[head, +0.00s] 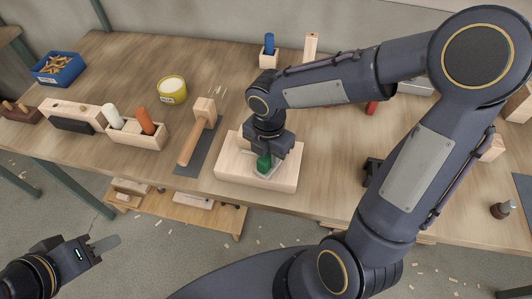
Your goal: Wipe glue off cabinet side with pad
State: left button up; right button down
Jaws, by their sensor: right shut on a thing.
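My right gripper (264,158) points down over the pale wooden cabinet side (232,171), near the front edge of the bench. It is shut on a green pad (263,166), which is low against the board's top face. A pale patch shows around the pad; I cannot tell whether it is glue or part of the pad. The gripper and wrist hide part of the board. My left gripper (106,243) is at the lower left, off the bench and away from the board. Its jaw gap is not clear.
A wooden mallet (190,146) lies on a dark mat left of the board. Further left are a wooden holder (150,141) with white and orange items, a yellow tin (172,90) and a blue box (57,69). A low shelf (170,209) is below the bench.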

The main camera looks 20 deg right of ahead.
jog(key=shift+a+f, duration=0.2)
jog(key=shift+a, duration=0.1)
jog(key=shift+w+a+r, duration=0.15)
jog(key=shift+w+a, duration=0.65)
jog(key=shift+a, duration=0.25)
jog(key=shift+w+a+r, duration=0.1)
jog(key=shift+w+a, duration=0.65)
jog(key=shift+a, duration=0.25)
jog(key=shift+s+d, duration=0.2)
jog(key=shift+d, duration=0.25)
jog(key=shift+s+d+f+p, duration=0.1)
jog(key=shift+s+d+p, duration=0.15)
jog(key=shift+s+d, duration=0.65)
jog(key=shift+s+d+p, duration=0.2)
jog(key=shift+s+d, duration=0.35)
jog(key=shift+d, duration=0.55)
